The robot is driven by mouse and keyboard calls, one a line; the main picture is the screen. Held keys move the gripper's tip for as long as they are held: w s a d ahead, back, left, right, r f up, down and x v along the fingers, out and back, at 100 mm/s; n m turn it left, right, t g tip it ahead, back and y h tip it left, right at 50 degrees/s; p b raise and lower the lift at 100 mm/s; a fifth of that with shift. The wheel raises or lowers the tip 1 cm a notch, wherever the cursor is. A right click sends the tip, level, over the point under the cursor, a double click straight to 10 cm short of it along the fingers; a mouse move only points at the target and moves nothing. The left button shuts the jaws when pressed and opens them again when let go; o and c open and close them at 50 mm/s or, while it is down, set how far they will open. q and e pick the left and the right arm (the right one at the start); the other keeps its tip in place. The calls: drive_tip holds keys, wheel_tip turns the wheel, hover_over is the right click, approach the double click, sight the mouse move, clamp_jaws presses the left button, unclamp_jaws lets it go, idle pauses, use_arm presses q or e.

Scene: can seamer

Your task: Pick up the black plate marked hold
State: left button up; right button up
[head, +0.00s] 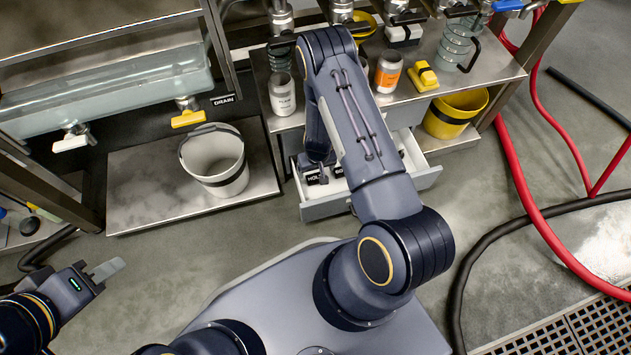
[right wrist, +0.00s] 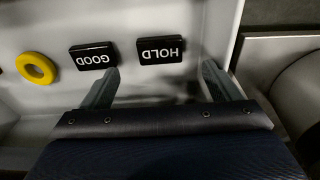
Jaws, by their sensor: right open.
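The black plate marked HOLD (right wrist: 161,50) lies flat in a white drawer (right wrist: 215,25), its white letters upside down in the right wrist view. In the head view the same plate (head: 316,179) shows partly below my right arm. My right gripper (right wrist: 160,69) is open and empty. Its two fingers point toward the plate, one to each side of it in the picture, and the plate lies beyond the tips. A black plate marked GOOD (right wrist: 93,55) lies to the left, near the left fingertip. My left gripper (head: 114,268) is away over the floor at left; its finger gap is unclear.
A yellow ring (right wrist: 36,67) lies in the drawer left of the GOOD plate. The open drawer (head: 425,177) sticks out under a bench with cans (head: 388,70) on it. A white bucket (head: 214,160) stands left, a yellow bucket (head: 455,112) right. Drawer walls bound the space.

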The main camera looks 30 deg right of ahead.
sight(315, 177)
drive_tip(key=f+b, duration=0.1)
drive_tip(key=f, duration=0.1)
drive_tip(key=f+b, duration=0.3)
drive_tip(key=f, duration=0.1)
drive_tip(key=shift+w+d+f, duration=0.1)
drive_tip(key=shift+w, duration=0.25)
drive_tip(key=c, duration=1)
drive_tip(key=shift+c, duration=0.2)
drive_tip(key=shift+r, duration=0.25)
drive_tip(key=shift+r, duration=0.2)
drive_tip(key=s+p, duration=0.2)
drive_tip(key=s+r+p, duration=0.1)
drive_tip(key=shift+s+a, duration=0.35)
drive_tip(key=shift+a, duration=0.05)
wheel_tip(315, 177, up, 13)
drive_tip(key=p, duration=0.5)
drive_tip(key=shift+r+p, duration=0.2)
drive_tip(key=shift+p, duration=0.2)
